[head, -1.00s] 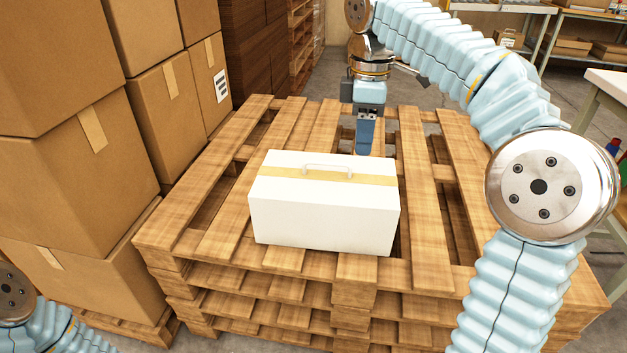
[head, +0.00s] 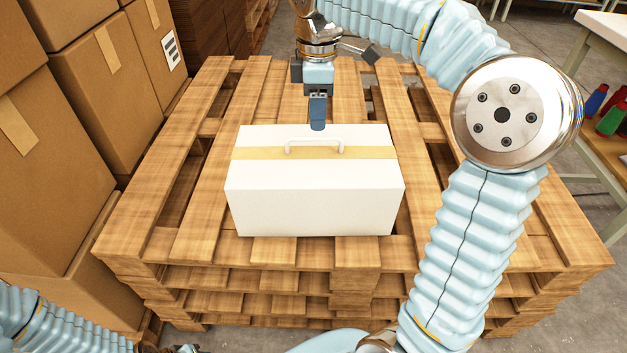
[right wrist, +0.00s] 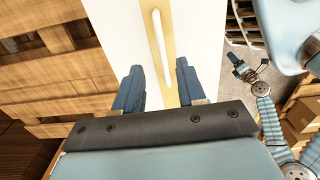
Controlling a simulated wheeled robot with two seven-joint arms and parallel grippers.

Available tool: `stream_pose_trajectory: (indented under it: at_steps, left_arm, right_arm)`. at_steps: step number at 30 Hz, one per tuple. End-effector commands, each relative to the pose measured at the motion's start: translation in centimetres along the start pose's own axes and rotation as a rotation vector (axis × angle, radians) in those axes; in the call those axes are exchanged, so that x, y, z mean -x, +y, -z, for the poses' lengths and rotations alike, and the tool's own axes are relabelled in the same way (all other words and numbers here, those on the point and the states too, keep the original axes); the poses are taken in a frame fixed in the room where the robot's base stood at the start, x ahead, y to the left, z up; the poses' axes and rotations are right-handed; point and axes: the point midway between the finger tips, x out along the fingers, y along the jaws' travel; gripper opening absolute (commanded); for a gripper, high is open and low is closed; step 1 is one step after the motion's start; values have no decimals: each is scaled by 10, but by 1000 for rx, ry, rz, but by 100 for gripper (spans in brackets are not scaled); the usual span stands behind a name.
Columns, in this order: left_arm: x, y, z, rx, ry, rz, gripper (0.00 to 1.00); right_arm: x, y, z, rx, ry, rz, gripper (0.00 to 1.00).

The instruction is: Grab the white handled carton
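The white handled carton (head: 315,198) sits upright on a wooden pallet stack (head: 190,222). A yellow-tan band and a thin white handle (head: 314,143) run along its top. My right gripper (head: 317,122) is above the carton's far top edge, just behind the handle in the head view. In the right wrist view its two blue fingers (right wrist: 158,78) are apart and empty, with the handle (right wrist: 160,48) lined up between and ahead of them. My left arm is at the lower left of the head view. A small gripper-like end (right wrist: 240,68) shows in the right wrist view, too small to read.
Stacked brown cardboard boxes (head: 110,95) stand close along the left of the pallet. A table (head: 600,140) with red, blue and green bottles is at the right. The pallet top around the carton is clear of other objects.

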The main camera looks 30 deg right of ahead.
Motion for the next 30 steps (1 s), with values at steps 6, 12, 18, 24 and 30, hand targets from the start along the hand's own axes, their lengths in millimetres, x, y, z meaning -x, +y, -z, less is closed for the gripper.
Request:
stream_pose_trajectory:
  at_steps: [6,12,18,24,30]
  left_arm:
    - [-5,-2,0,1,1,1,43]
    - [-8,-3,0,1,1,1,43]
    - [-7,-3,0,1,1,1,43]
    - [-7,-3,0,1,1,1,43]
    - [-7,-3,0,1,1,1,43]
  right_arm:
    - [-30,-3,6,2,-1,2,40]
    - [-52,-3,6,0,0,-1,40]
    - [-52,-3,6,0,0,-1,40]
    - [-52,-3,6,0,0,-1,14]
    - [-52,-3,6,0,0,-1,0]
